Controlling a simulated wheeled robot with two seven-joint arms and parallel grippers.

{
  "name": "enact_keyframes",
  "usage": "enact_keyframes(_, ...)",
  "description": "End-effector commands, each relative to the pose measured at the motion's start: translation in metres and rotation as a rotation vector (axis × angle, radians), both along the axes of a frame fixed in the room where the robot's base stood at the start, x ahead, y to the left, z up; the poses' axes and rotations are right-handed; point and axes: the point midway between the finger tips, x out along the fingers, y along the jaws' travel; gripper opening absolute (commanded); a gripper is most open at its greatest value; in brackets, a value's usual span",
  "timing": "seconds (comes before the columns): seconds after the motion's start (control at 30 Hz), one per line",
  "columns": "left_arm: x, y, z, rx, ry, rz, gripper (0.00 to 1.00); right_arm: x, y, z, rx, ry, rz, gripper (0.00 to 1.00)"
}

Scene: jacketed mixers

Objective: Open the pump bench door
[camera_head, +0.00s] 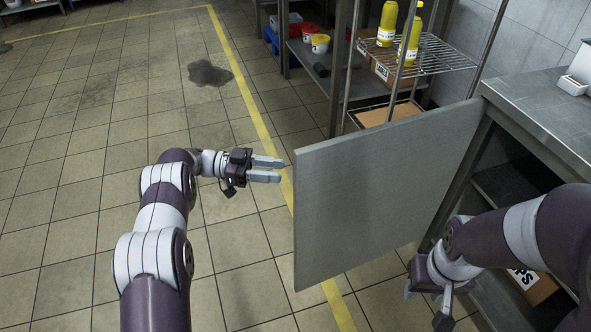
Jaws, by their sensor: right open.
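The pump bench door (370,190) is a flat grey panel in the middle of the head view. It stands swung out from the bench (535,115) at the right, with its right edge by the bench's near-left leg. The bench front beside it is partly uncovered. My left gripper (268,169) is left of the door's free edge, pointing at it, with its fingers apart and nothing between them. My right gripper (428,295) is low, by the door's lower right corner, open and empty. My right arm hides part of the bench's inside.
A cardboard box (534,284) sits inside the bench, low. Behind the door stands a wire rack (440,55) with yellow bottles (387,24). A puddle (209,73) lies on the tiled floor. The floor at left is clear.

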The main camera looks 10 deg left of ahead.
Motion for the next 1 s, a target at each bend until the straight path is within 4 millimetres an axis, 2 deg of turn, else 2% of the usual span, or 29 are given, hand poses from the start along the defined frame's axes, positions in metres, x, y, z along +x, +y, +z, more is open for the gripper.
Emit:
enact_keyframes(0.1, 0.000, 0.026, 0.000, -0.001, -0.002, 0.001, 0.38, 0.000, 0.000, 0.002, 0.000, 0.000, 0.000, 0.43)
enact_keyframes(0.27, 0.000, 0.045, -0.001, -0.001, -0.002, -0.002, 0.38, 0.000, 0.000, 0.001, 0.000, 0.000, 0.000, 0.43)
enact_keyframes(0.77, 0.000, 0.047, 0.000, -0.001, -0.010, -0.002, 0.38, 0.000, 0.000, 0.001, 0.000, 0.000, 0.000, 0.43)
enact_keyframes(0.87, 0.021, 0.049, -0.010, 0.050, -0.094, 0.100, 0.38, 0.000, 0.000, 0.000, 0.000, 0.000, 0.000, 0.43)
enact_keyframes(0.97, 0.070, 0.061, -0.042, 0.114, -0.132, 0.422, 0.38, 0.000, 0.000, 0.000, 0.000, 0.000, 0.000, 0.43)
enact_keyframes(1.0, 0.093, 0.075, -0.053, 0.166, -0.121, 0.598, 0.38, 0.000, 0.000, 0.001, 0.000, 0.000, 0.000, 0.43)
